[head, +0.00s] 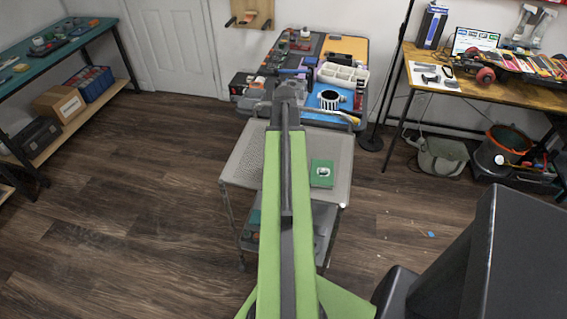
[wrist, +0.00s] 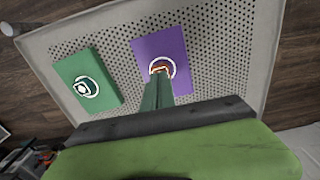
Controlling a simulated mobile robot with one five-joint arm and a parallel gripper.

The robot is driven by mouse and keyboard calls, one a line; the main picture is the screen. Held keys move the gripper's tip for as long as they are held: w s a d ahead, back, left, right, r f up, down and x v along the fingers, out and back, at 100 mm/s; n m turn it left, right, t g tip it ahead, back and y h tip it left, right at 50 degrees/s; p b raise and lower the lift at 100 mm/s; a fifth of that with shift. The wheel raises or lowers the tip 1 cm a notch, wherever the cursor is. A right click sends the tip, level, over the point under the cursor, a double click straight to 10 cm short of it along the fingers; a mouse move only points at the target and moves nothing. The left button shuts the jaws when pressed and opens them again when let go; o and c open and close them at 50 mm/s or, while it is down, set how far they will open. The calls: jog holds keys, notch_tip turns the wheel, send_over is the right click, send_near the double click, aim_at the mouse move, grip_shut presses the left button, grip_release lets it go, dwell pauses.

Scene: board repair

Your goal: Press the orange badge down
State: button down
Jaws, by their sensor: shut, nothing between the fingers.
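The orange badge (wrist: 169,70) sits inside a white ring on a purple board (wrist: 147,47) in the wrist view. My gripper (wrist: 158,75) is shut and empty, and its fingertips overlap the lower left part of the badge. I cannot tell whether the tips touch it. The fingers hide part of the badge and ring. In the head view my arm hides the purple board and the badge.
Both boards lie on a perforated grey cart top (head: 246,160). A green board (wrist: 75,68) with a white-ringed badge lies beside the purple one; it also shows in the head view (head: 316,181). A cluttered workbench (head: 350,47) stands behind the cart.

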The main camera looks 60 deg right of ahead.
jog(key=shift+f+b, duration=0.7)
jog(key=shift+f, duration=0.1)
dwell(0.4)
jog(key=shift+r, duration=0.15)
notch_tip(320, 180, up, 8)
jog(key=p, duration=0.8)
dwell(0.3)
